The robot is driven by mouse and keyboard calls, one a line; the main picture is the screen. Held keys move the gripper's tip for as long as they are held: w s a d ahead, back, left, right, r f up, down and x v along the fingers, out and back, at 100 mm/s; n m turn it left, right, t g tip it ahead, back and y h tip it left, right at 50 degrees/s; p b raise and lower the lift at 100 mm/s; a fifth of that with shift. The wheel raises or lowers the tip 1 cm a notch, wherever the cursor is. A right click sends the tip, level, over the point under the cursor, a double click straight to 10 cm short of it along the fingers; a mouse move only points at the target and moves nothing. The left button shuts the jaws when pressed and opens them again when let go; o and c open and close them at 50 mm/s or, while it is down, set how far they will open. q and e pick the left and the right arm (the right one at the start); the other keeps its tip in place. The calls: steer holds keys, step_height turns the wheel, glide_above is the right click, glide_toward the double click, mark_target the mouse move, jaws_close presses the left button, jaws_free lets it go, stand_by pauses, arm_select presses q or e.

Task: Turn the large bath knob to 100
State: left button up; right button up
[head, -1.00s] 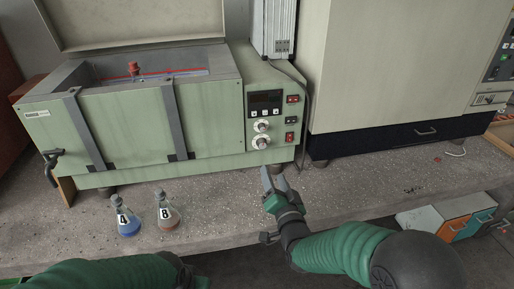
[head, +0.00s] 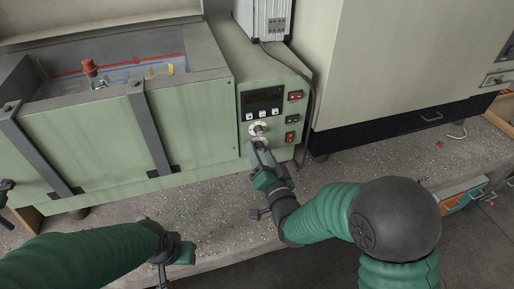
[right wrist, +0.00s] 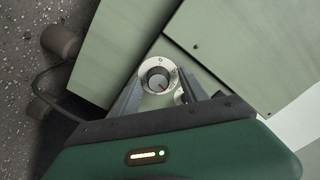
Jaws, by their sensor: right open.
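The green bath (head: 120,140) stands on the bench with a control panel at its right end. The large bath knob (right wrist: 158,81), a grey cap on a pale dial with a red pointer line, sits between my right fingertips in the right wrist view. The line points to the lower right; the dial numbers are too small to read. My right gripper (head: 262,147) is open in front of the panel, its fingers partly hiding the large knob. The smaller knob (head: 258,129) is just above. My left gripper (head: 176,251) hangs near the bench's front edge; its jaws are unclear.
A dark display (head: 263,99) with buttons is above the knobs, and red switches (head: 295,96) are to their right. A large beige cabinet (head: 400,60) stands at the right.

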steer(key=shift+d, duration=0.5)
steer(key=shift+c, duration=1.2)
steer(key=shift+f, duration=0.1)
steer(key=shift+c, duration=1.3)
steer(key=shift+s+a, duration=0.1)
steer(key=shift+a, duration=0.35)
jaws_close()
arm_select(q)
steer(key=shift+s+d+r, duration=0.1)
steer(key=shift+s+d, duration=0.05)
steer(key=shift+d, duration=0.15)
arm_select(e)
steer(key=shift+d+f+n+b, duration=0.15)
steer(key=shift+n+b, duration=0.4)
steer(key=shift+n, duration=0.55)
arm_select(q)
steer(key=shift+f, duration=0.55)
